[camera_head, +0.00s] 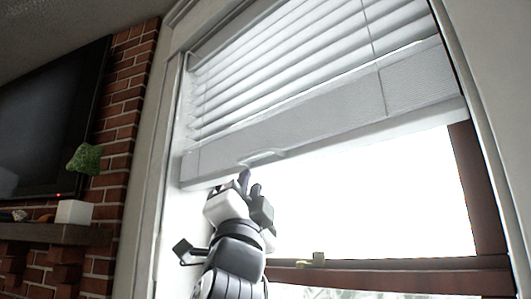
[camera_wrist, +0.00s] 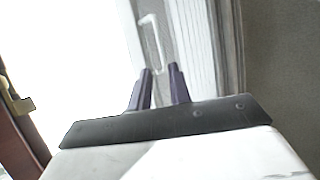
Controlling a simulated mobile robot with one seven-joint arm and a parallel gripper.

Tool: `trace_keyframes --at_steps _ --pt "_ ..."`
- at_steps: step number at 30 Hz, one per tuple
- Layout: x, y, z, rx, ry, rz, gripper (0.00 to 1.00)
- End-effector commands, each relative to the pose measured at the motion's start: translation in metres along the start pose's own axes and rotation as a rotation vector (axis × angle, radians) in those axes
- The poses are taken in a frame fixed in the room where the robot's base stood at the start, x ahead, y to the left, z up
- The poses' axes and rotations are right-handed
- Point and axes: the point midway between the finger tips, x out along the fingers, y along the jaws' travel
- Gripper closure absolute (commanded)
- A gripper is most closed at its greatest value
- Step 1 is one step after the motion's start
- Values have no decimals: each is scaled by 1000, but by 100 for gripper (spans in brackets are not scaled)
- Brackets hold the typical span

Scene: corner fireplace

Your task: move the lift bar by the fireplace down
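The white blind (camera_head: 320,112) covers the upper part of the window. Its broad bottom rail carries a small pale handle, the lift bar (camera_head: 262,157), near the rail's left end. The lift bar also shows in the wrist view (camera_wrist: 153,42), just beyond my fingertips. My gripper (camera_head: 250,182) is below the lift bar and a little left of it, pointing up. In the wrist view, the two dark fingers of my gripper (camera_wrist: 160,75) stand apart with nothing between them. I cannot tell the exact distance from the fingertips to the bar.
The brown window sash (camera_head: 400,280) with a metal latch (camera_head: 312,261) lies below the blind. A white window frame (camera_head: 160,160) borders it at left. Further left are a brick wall (camera_head: 125,100), a dark television (camera_head: 45,120) and a mantel (camera_head: 55,234) with a potted plant (camera_head: 84,160).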

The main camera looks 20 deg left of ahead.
Motion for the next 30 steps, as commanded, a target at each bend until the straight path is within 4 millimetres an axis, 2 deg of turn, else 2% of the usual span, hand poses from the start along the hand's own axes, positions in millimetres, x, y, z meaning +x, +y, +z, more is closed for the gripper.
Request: trace_keyframes --at_steps 12,18,24,30 --pt "86 -4 -2 -3 0 -1 80" --pt "118 -3 -2 -3 1 -2 80" --pt "131 -2 -1 -3 1 -2 80" --pt "131 -1 -1 -3 2 -2 80"
